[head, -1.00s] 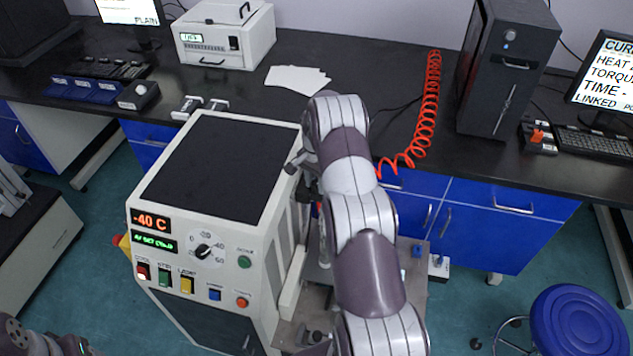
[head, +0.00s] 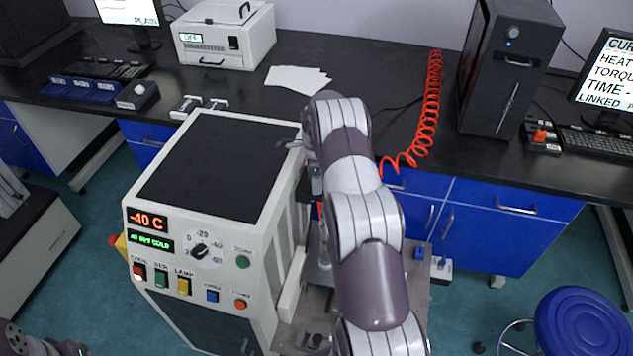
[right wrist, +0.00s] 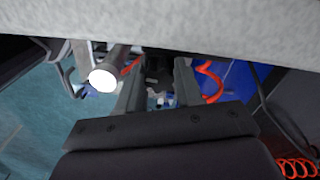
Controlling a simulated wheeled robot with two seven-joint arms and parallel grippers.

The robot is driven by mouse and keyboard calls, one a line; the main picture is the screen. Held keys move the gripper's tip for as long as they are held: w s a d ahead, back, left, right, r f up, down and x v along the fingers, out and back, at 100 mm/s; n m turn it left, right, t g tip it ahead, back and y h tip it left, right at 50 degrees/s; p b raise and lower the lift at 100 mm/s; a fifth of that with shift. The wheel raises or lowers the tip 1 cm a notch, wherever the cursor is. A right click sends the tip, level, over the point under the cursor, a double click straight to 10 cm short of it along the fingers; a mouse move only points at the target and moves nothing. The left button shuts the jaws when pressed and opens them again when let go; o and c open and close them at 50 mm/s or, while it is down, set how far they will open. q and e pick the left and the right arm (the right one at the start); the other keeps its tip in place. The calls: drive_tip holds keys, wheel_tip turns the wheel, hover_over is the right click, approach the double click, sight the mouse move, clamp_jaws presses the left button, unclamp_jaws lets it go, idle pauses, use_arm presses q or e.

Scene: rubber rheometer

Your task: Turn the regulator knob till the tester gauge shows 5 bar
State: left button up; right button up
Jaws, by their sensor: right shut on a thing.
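My right gripper (right wrist: 158,84) shows in the right wrist view with its two grey fingers on either side of a dark thing (right wrist: 158,70). It is shut on this thing, which looks like the regulator knob, though its shape is mostly hidden. A short cylinder with a bright white round end (right wrist: 103,80) is left of the fingers; I cannot tell whether it is the gauge, and no reading shows. In the head view my right wrist (head: 316,180) is beside the white tester cabinet's right side, and its fingers are hidden. My left gripper (head: 72,348) is partly in view at the bottom left.
The white cabinet (head: 262,215) with a front dial (head: 201,251) stands close left of my right arm. A red coiled hose (head: 431,110) runs down from the black bench. A blue stool (head: 585,320) is at the lower right.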

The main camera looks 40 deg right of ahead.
drive_tip(key=shift+d+m, duration=0.1)
drive_tip(key=shift+m, duration=2.1)
drive_tip(key=o, duration=1)
drive_tip(key=shift+o, duration=0.2)
drive_tip(key=shift+w+r+b, duration=0.1)
drive_tip(key=shift+r+b, duration=0.25)
wheel_tip(320, 180, up, 4)
drive_tip(key=shift+r, duration=0.1)
wheel_tip(320, 180, up, 8)
drive_tip(key=p, duration=0.7)
